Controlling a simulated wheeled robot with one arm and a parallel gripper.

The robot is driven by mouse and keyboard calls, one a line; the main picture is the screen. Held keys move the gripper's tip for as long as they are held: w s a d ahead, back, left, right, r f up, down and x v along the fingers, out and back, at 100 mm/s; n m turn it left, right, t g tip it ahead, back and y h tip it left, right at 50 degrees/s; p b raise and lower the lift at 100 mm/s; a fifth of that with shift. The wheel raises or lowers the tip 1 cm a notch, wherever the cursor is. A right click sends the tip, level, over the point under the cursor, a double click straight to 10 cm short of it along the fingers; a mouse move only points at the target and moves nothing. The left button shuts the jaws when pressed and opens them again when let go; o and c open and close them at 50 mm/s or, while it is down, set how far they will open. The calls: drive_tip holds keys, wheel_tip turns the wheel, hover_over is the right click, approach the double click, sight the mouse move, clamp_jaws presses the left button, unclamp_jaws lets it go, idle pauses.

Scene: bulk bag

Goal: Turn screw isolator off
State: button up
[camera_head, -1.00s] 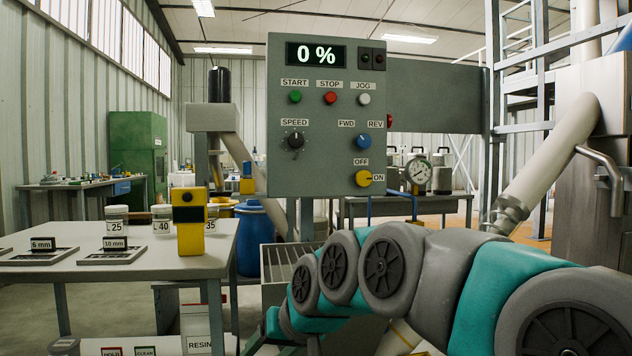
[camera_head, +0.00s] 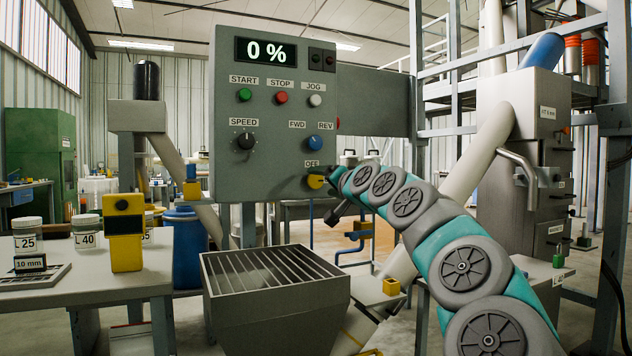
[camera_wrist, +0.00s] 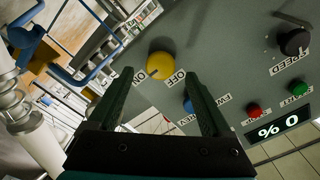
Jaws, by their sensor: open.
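The screw isolator is a yellow round knob (camera_head: 316,181) low on the right of the grey control panel (camera_head: 262,185), below the OFF label. My arm's end covers the ON label beside it. In the wrist view the yellow knob (camera_wrist: 161,65) shows with both OFF and ON labels, beyond and between my fingertips. My gripper (camera_wrist: 160,85) is open, its two dark fingers on either side of the knob's line with nothing between them. In the head view my gripper (camera_head: 335,185) is at the panel's lower right; whether it touches the knob I cannot tell.
The panel also carries the blue FWD/REV knob (camera_head: 315,143), the black speed knob (camera_head: 245,140) and several push buttons. The display (camera_head: 266,51) reads 0 %. A grated hopper (camera_head: 275,300) stands below. A table (camera_head: 100,290) with jars and a yellow device is at left.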

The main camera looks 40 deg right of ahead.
sight(316, 181)
drive_tip(key=shift+x, duration=2.1)
clamp_jaws()
